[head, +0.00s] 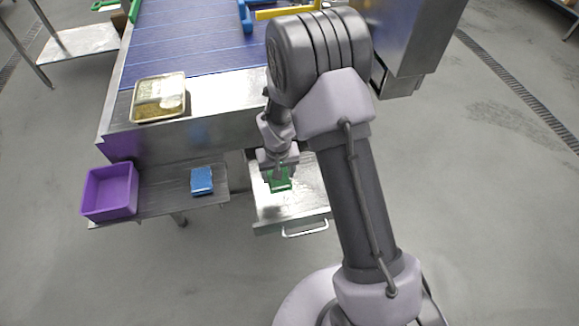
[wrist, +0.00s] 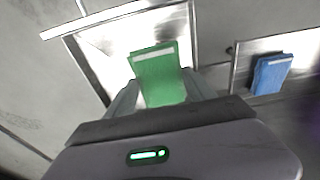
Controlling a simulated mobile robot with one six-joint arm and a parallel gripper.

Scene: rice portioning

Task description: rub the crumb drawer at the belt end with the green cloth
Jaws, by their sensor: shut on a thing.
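The crumb drawer (head: 272,212) is a shallow metal drawer, pulled open below the belt end, with a bar handle (head: 305,230) on its front. It also shows in the wrist view (wrist: 107,38). The green cloth (head: 280,184) is a folded pad with a pale strip along one edge, seen closely in the wrist view (wrist: 160,72). My gripper (head: 279,172) is shut on the green cloth and holds it over the drawer's inside. I cannot tell whether the cloth touches the drawer floor. The drawer's back part is hidden under the belt frame and my arm.
A blue cloth (head: 201,181) and a purple bin (head: 110,191) rest on the metal shelf (head: 160,195) left of the drawer. A tray with grainy contents (head: 136,118) sits on the belt end. The blue belt (head: 190,40) runs behind. The floor in front is clear.

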